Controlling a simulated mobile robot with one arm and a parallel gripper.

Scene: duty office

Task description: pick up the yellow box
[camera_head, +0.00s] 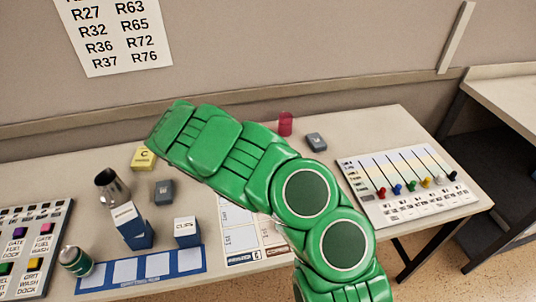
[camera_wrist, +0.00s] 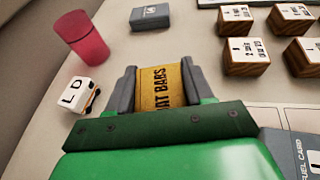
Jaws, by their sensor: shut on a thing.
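A yellow box (camera_wrist: 160,88) with black lettering ending in "AT BARS" is between the two grey fingers of my gripper (camera_wrist: 160,76) in the wrist view. The fingers touch it on both sides, so the gripper is shut on it. The box's lower part is hidden by my gripper body, and I cannot tell whether it is clear of the table. In the head view my green arm hides the gripper and this box. A different small yellow block (camera_head: 143,158), marked "C", stands left of my arm in the head view.
A pink cup (camera_wrist: 80,37), a white lettered cube (camera_wrist: 76,97), a grey block (camera_wrist: 150,17) and several wooden labelled blocks (camera_wrist: 245,55) surround the gripper. A metal cup (camera_head: 112,187) and blue boxes (camera_head: 187,231) stand left. A slider board (camera_head: 400,185) lies right.

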